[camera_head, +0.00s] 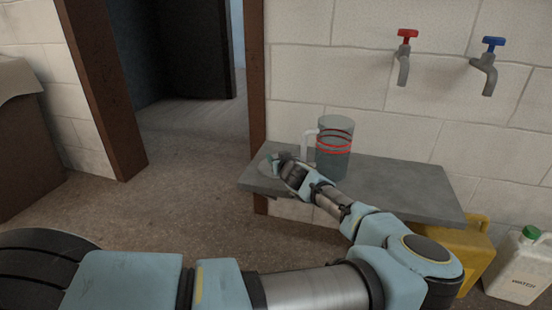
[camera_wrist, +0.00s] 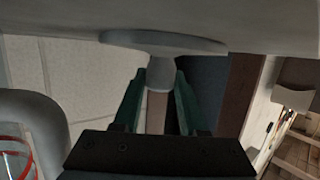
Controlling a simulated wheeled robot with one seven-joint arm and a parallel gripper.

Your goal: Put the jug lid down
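The jug (camera_head: 334,165) stands upright on the grey bench, a grey see-through cylinder with red bands and a pale handle on its left. My gripper (camera_head: 279,162) is low over the bench's left end, left of the jug. In the wrist view the jug lid (camera_wrist: 163,43) is a pale flat disc with a short knob. The green fingers of my gripper (camera_wrist: 161,77) lie along both sides of the knob and look shut on it. The disc is right at the bench surface; I cannot tell whether it touches. In the head view my gripper partly hides the lid (camera_head: 266,167).
The bench (camera_head: 410,188) is clear right of the jug. Red (camera_head: 404,57) and blue (camera_head: 487,66) taps are on the wall above. A yellow container (camera_head: 478,255) and a white water can (camera_head: 518,268) stand on the floor at right. A doorway opens behind left.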

